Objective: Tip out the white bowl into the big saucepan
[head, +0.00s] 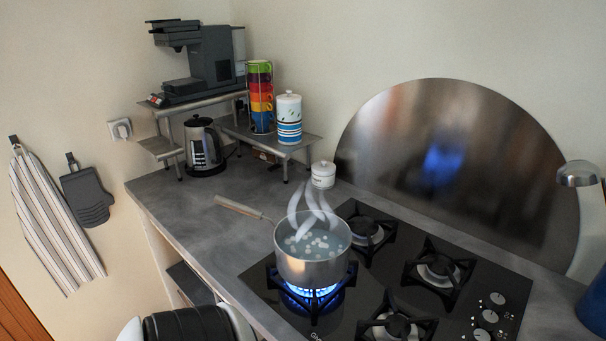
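A steel saucepan (312,268) stands upright on the front left burner of the hob, over a blue flame. It holds liquid with several small pale pieces in it, and white steam curls rise from it. Its long handle points to the back left, over the counter. I see no white bowl in the head view. Neither of my grippers shows. A black and white rounded part at the bottom left edge looks like part of my own body.
The black hob (375,284) has several other burners, unlit. A white lidded jar (323,176) stands behind the saucepan. A kettle (204,147) and metal shelves with a coffee machine (205,59), stacked cups (261,96) and a striped canister (288,119) stand at the back left. The counter (178,200) left of the hob is clear.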

